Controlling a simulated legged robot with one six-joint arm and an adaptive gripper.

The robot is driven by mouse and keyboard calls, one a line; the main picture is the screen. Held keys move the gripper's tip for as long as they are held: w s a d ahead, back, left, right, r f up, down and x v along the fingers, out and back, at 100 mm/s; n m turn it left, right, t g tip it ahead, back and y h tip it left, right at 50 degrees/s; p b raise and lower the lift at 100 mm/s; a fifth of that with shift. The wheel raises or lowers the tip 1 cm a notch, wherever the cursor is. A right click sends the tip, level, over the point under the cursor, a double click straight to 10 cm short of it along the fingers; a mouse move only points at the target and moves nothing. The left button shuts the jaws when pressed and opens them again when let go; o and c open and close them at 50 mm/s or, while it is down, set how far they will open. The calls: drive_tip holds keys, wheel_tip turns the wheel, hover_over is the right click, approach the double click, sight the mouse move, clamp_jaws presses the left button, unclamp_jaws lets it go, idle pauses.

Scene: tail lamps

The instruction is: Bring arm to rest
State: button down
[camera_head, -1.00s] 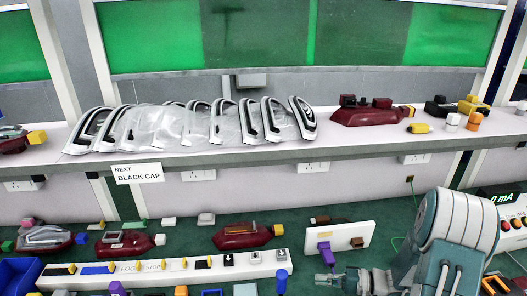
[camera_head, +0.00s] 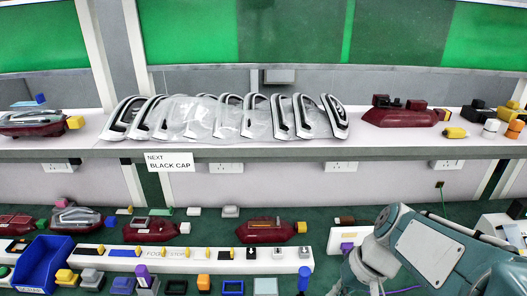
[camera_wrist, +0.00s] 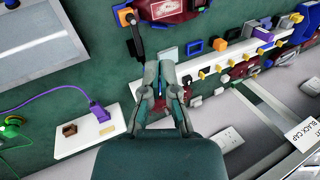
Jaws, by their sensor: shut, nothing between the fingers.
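My gripper (camera_wrist: 160,85) shows in the wrist view with its two fingers together and nothing between them. It hangs over the green bench surface (camera_wrist: 90,50), to the right of a white panel (camera_wrist: 72,138) with a purple plug (camera_wrist: 99,112) and a brown block (camera_wrist: 69,129). In the head view my arm (camera_head: 430,245) reaches in from the lower right and is folded low over the bench. The gripper's tips are out of sight in that view.
A dark red lamp body (camera_head: 265,229) lies behind a long white rail (camera_head: 190,258) with several yellow parts. A blue bin (camera_head: 48,262) stands at the left. A shelf (camera_head: 290,150) above holds several clear lamp covers (camera_head: 205,118) and a sign (camera_head: 169,162) reading "NEXT BLACK CAP".

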drive_tip(key=s+d+r+t+h, duration=0.1)
drive_tip(key=s+r+t+h, duration=0.3)
drive_tip(key=r, duration=0.3)
drive_tip(key=shift+s+d+n+t+h, duration=0.3)
drive_tip(key=shift+s+d+t, duration=0.1)
drive_tip(key=shift+t, duration=0.4)
idle(0.9)
